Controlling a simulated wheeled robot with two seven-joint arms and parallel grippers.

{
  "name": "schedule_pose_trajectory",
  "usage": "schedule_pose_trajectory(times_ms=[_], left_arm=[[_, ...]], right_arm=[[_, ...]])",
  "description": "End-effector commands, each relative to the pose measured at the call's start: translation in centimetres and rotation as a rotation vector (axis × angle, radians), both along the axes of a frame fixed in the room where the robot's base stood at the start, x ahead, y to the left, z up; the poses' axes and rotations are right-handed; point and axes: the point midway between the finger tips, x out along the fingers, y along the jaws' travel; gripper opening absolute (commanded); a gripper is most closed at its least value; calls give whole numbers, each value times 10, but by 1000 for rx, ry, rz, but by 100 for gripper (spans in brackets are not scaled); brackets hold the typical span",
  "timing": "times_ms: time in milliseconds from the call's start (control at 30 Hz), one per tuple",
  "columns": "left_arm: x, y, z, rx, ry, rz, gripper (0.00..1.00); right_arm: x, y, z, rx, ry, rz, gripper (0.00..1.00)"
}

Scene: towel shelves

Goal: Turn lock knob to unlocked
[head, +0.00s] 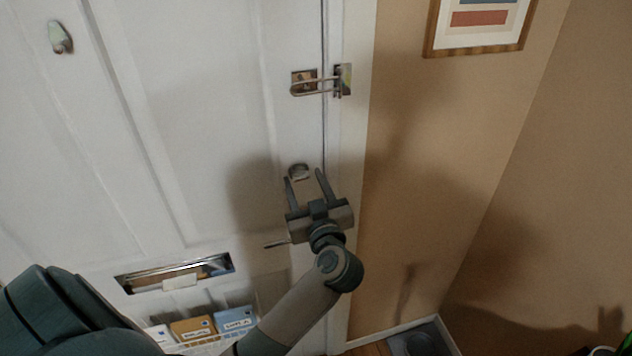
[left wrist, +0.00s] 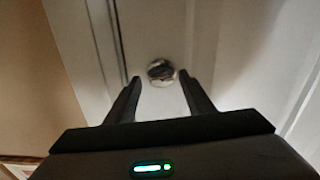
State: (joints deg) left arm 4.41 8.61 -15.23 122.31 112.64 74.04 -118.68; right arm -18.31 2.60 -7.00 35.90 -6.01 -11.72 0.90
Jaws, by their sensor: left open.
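The round metal lock knob (head: 299,171) is on the white door (head: 215,110) near its right edge. In the left wrist view the knob (left wrist: 161,72) appears just beyond and between the fingertips, with a dark turn piece across its middle. My left gripper (head: 304,175) is open and empty, its two fingers pointing at the door on either side of the knob. In the left wrist view the open fingers (left wrist: 159,80) show gaps to the knob on both sides. Whether the fingertips reach past the knob's face cannot be told. My right gripper is not in view.
A swing-bar latch (head: 316,85) sits above the knob across the door edge. A lever handle (head: 277,244) is below it, partly hidden by my gripper. A mail slot (head: 175,274) and a holder with cards (head: 193,328) are lower left. A tan wall (head: 440,150) stands at right.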

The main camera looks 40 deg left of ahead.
Motion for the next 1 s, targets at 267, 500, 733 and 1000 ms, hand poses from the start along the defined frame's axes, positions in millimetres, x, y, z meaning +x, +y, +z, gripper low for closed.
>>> schedule_pose_trajectory(times_ms=[267,500,733,1000], left_arm=[[0,0,0,0,0,0,17],[0,-1,0,0,-2,-1,7],[0,-1,0,-24,-30,-2,7],[0,-2,0,-110,-129,-3,7]], right_arm=[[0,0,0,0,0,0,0],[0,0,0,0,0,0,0],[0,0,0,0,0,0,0],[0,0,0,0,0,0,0]])
